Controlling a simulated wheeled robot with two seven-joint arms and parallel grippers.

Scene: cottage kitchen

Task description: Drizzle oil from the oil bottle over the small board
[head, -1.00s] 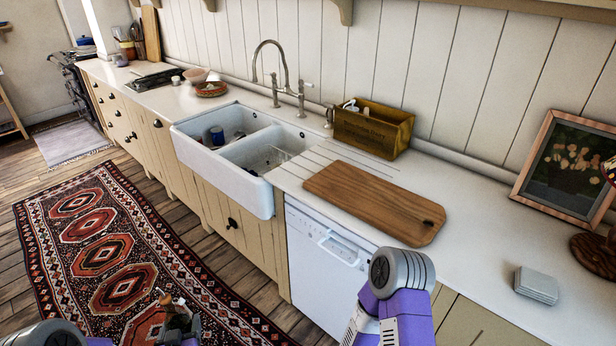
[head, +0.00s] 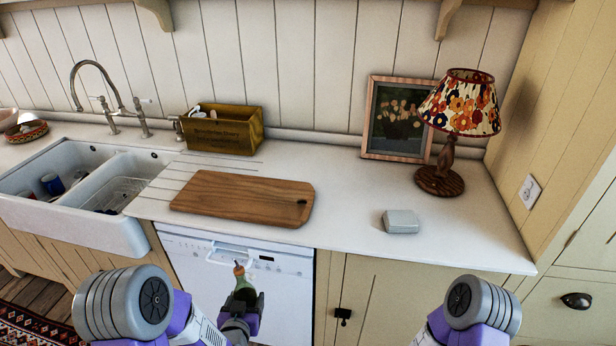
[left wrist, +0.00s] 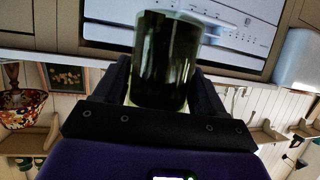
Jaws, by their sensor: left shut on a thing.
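A dark green oil bottle (head: 243,283) is held in my left gripper (head: 240,308), in front of the dishwasher and below counter height. Its top points up in the head view. In the left wrist view the bottle's dark body (left wrist: 166,60) sits between the two fingers of the shut gripper (left wrist: 167,92). The small wooden board (head: 238,198) lies flat on the white counter, up and beyond the bottle, with clear space between them. My right arm shows at the lower right of the head view, but its gripper is out of frame.
A grey box (head: 401,222), a framed picture (head: 396,118) and a lamp (head: 458,115) stand there. A wooden crate (head: 223,130) is behind the board, the sink (head: 75,200) left. The dishwasher (head: 290,268) is below.

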